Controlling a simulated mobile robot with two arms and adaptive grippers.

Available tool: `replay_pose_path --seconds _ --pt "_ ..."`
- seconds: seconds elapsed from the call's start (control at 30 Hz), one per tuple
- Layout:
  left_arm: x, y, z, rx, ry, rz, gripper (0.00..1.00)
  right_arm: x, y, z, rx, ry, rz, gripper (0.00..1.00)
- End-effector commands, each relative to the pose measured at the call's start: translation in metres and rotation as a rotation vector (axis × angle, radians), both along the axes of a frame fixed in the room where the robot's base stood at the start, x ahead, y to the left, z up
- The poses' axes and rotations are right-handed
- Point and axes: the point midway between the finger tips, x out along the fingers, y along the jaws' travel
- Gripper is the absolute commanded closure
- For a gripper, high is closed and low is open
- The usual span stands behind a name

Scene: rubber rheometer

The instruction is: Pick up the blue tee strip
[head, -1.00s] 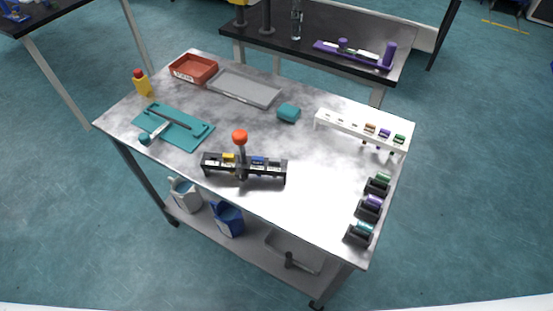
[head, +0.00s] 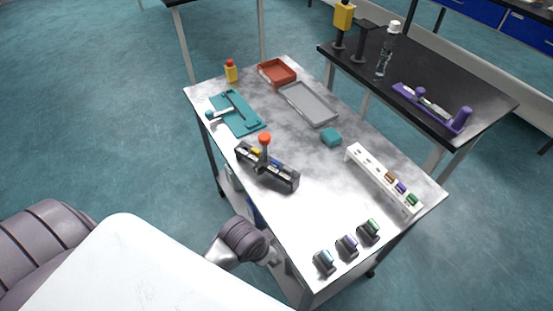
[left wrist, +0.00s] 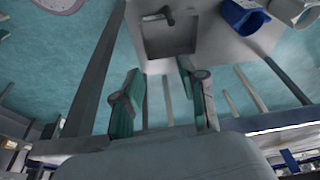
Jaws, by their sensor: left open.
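A black rack (head: 281,180) with small coloured pieces stands near the front edge of the metal table. A small blue piece (head: 274,163) shows in it beside the yellow one; it may be the blue tee strip, but is too small to tell. A red-knobbed post (head: 265,140) rises at the rack and partly covers it. My left gripper (left wrist: 160,97) is open and empty in the left wrist view, with a lower shelf beyond its fingers. In the head view my arm is low in front of the table, below the rack; its fingers are not clear. My right gripper is not in view.
The metal table (head: 320,215) has bare room right of the rack. On it are a white rack (head: 375,176), a teal block (head: 331,137), a grey tray (head: 308,104), a red bin (head: 277,72) and several dark holders near the front right. A blue jug (left wrist: 243,16) stands below.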

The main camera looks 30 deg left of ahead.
Motion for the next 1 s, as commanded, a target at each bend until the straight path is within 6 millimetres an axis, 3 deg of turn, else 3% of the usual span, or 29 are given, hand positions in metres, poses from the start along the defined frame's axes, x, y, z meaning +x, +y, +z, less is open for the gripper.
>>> replay_pose_path --seconds 0.03,0.33,0.73,0.87,1.0 --pt "0.000 -0.001 0.020 -0.002 -0.012 -0.012 0.58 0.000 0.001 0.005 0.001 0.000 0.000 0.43" --pt "-0.006 -0.013 0.113 -0.011 -0.055 -0.114 0.58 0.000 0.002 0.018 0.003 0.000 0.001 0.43" --pt "0.052 -0.043 0.128 0.023 -0.071 -0.540 0.58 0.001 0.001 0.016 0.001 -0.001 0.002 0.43" --pt "0.078 -0.044 0.139 0.069 -0.063 -0.722 0.58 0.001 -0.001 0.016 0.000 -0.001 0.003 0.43" --pt "0.113 -0.028 0.162 0.151 -0.023 -0.946 0.58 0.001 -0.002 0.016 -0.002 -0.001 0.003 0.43"
